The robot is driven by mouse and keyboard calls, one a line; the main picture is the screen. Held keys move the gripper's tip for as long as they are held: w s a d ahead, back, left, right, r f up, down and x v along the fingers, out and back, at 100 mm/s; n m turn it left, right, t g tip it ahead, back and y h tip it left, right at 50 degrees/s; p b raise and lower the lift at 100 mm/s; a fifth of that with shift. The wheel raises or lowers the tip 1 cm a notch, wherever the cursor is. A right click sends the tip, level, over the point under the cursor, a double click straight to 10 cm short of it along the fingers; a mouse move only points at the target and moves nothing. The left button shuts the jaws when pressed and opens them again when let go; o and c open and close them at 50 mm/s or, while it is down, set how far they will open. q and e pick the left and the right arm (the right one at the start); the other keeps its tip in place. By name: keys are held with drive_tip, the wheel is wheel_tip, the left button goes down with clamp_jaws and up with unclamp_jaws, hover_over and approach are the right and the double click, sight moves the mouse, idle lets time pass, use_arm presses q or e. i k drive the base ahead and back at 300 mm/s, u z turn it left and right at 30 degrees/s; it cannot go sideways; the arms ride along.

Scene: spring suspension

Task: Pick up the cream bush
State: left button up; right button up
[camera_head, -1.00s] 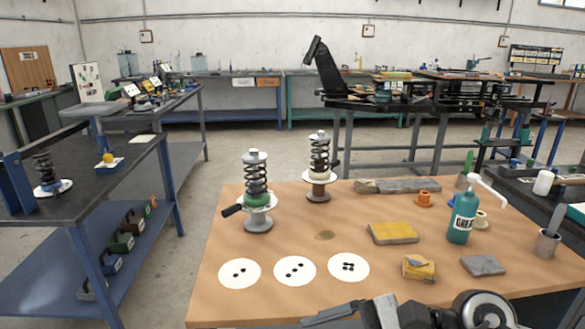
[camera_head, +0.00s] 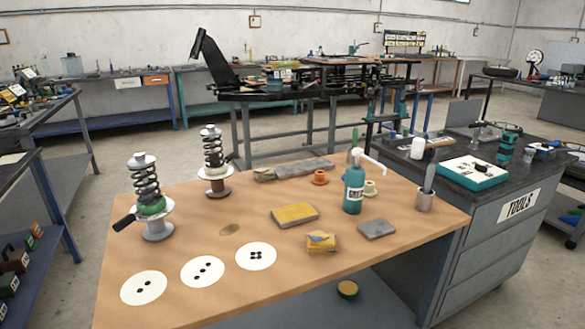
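The cream bush (camera_head: 370,188) is a small flanged ring on the wooden table, partly hidden behind the teal pump bottle (camera_head: 354,190) and just right of it. An orange bush (camera_head: 320,178) of similar shape stands to the left of the bottle. Neither of my grippers is in view.
Two spring assemblies (camera_head: 149,195) (camera_head: 213,160) stand at the table's left. White dotted discs (camera_head: 144,288), a yellow sponge (camera_head: 295,215), a yellow block (camera_head: 322,243), a grey pad (camera_head: 377,229) and a grey cup (camera_head: 425,201) lie about. A dark tool bench (camera_head: 490,205) adjoins at right.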

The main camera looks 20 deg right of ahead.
sight(369, 191)
drive_tip(key=z, duration=2.6)
drive_tip(key=i, duration=2.3)
drive_tip(key=u, duration=2.45)
